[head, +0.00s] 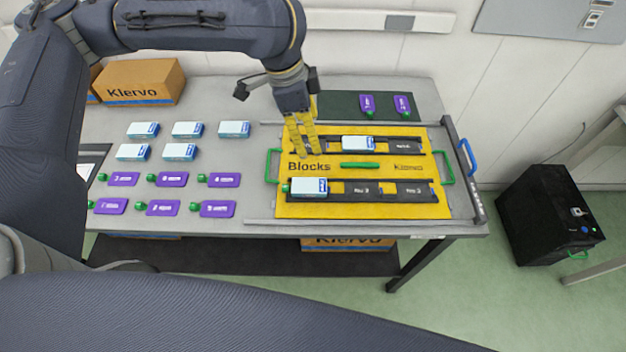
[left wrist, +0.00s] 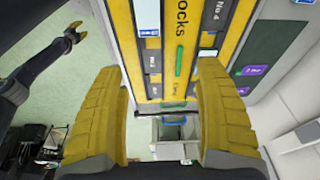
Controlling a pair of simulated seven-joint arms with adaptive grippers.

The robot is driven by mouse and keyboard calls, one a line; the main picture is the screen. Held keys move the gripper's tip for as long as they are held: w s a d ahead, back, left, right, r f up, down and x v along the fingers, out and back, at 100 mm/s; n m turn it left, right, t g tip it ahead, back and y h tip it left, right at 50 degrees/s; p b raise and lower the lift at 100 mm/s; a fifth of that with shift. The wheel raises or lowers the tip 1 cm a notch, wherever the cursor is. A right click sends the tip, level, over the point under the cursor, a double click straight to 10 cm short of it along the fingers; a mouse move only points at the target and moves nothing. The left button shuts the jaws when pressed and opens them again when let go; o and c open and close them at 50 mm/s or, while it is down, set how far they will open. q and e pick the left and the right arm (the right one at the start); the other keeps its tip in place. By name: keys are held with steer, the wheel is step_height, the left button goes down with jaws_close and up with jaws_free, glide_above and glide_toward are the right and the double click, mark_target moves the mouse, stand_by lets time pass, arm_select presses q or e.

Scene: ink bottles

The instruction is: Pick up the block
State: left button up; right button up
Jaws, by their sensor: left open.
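White-and-blue blocks stand on the table; one is the front-row block (head: 309,187) at the left end of the yellow board (head: 340,212) marked "Blocks". Another block (head: 358,142) sits in the back row. Several more, such as this block (head: 187,129), stand loose at left. My left gripper (head: 309,153) is open and empty above the board's left part, between the rows. In the left wrist view its yellow fingers (left wrist: 165,115) are wide apart. The front-row block (left wrist: 148,17) shows at the top there. My right gripper (left wrist: 74,32) is small at upper left, its opening unclear.
Purple tags with green caps, such as this purple tag (head: 217,209), lie at front left. Two more lie on a dark green mat (head: 335,104) at the back. A carton (head: 140,80) stands at back left. The board has green side handles; a rail with a blue handle (head: 467,158) stands at right.

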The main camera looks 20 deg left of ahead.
arm_select(q)
steer(key=s+a+f, duration=0.1)
steer(key=s, duration=0.1)
steer(key=y, duration=0.1)
glide_above(308, 186)
steer(key=shift+m+g, duration=0.3)
steer(key=shift+m, duration=0.1)
step_height(308, 186, down, 12)
steer(key=shift+s+a+f, duration=0.1)
steer(key=shift+f, duration=0.05)
steer(key=shift+w+f, duration=0.15)
steer(key=shift+f, duration=1.15)
steer(key=shift+w+f, duration=0.15)
steer(key=shift+f, duration=1.1)
steer(key=shift+f, duration=0.25)
steer(key=c, duration=1)
steer(key=shift+c, duration=0.5)
steer(key=shift+s+f, duration=0.2)
steer(key=shift+c, duration=1)
